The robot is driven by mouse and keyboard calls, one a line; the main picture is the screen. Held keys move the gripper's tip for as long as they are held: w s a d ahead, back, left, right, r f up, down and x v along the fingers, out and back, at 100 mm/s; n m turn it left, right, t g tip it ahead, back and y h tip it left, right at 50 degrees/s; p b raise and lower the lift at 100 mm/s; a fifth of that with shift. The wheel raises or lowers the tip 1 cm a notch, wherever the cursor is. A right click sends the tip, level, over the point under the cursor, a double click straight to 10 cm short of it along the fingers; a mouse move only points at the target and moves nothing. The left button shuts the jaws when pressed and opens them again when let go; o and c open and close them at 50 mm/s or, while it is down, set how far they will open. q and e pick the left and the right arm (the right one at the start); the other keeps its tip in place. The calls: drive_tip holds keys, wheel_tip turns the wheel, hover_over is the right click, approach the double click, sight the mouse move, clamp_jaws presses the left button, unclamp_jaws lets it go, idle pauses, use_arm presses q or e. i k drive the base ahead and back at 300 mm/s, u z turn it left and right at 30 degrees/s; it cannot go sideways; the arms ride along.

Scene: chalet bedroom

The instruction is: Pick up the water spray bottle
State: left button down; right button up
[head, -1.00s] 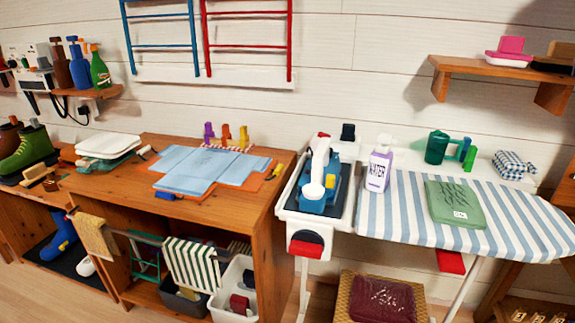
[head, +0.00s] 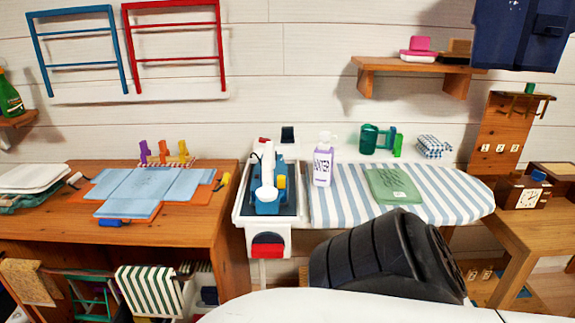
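The water bottle (head: 323,167) is white and lilac with dark lettering that reads as WATER. It stands upright in the middle of the head view, at the left end of the striped ironing board (head: 455,205), just right of the iron station. Nothing covers it. A white and blue steam iron (head: 267,190) rests on a dark plate to its left. Neither gripper shows in this view. A dark ribbed part and a white part of my own body fill the bottom, in front of the board.
A folded green cloth (head: 393,186) lies on the board. A green jug (head: 369,139) and a checked cloth bundle (head: 433,147) stand behind it. A wooden cabinet (head: 215,232) is at left. A wooden table (head: 520,230) with a clock (head: 527,198) is at right.

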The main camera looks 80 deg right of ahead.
sight(323, 155)
drive_tip(key=i, duration=1.45)
drive_tip(key=z, duration=1.9)
